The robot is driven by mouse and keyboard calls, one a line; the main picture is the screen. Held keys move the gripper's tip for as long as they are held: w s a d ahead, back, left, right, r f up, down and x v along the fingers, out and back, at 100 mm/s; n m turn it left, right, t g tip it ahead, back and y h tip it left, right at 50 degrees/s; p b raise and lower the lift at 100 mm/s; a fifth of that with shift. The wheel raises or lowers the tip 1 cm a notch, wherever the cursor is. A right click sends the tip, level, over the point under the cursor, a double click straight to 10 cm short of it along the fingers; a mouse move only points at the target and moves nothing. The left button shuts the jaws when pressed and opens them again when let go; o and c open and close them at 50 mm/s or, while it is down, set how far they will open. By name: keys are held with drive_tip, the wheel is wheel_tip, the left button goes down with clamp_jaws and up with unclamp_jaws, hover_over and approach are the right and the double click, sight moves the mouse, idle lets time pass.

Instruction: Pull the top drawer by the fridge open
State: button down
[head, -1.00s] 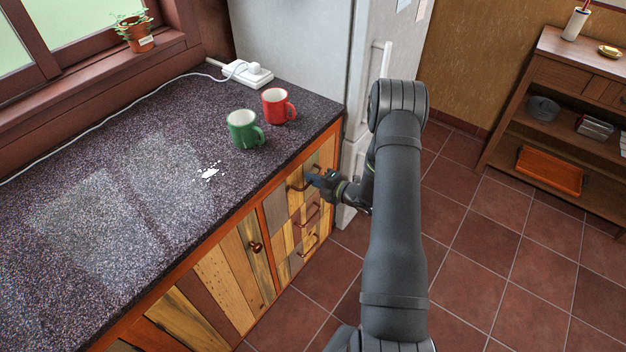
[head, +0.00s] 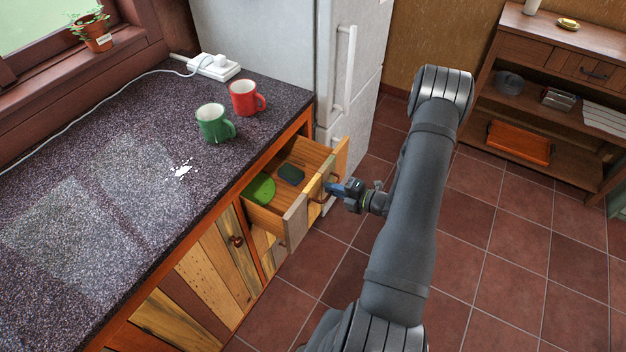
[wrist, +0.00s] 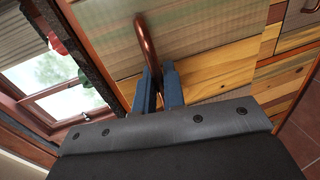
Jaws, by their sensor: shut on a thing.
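The top drawer (head: 294,226) by the fridge (head: 290,50) stands pulled out from the counter in the head view. A green object and a dark object lie inside it. My gripper (head: 336,189) is in front of the drawer face, at its handle. In the wrist view my gripper (wrist: 158,88) has its blue fingers shut around the copper-coloured curved handle (wrist: 146,42). The drawer's striped wooden face (wrist: 205,75) is right behind the handle. The lower drawers are mostly hidden beneath the open one.
A green mug (head: 213,124), a red mug (head: 243,98) and a white power strip (head: 214,67) stand on the speckled counter (head: 110,180). A wooden shelf (head: 545,45) is at the right. The tiled floor (head: 510,260) beside my arm is clear.

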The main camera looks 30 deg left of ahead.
drive_tip(key=f+v, duration=0.1)
drive_tip(key=v, duration=0.6)
drive_tip(key=shift+d+f, duration=0.25)
drive_tip(key=c, duration=1.6)
unclamp_jaws()
drive_tip(key=v, duration=1.7)
drive_tip(key=shift+d, duration=0.2)
drive_tip(key=shift+a, duration=0.1)
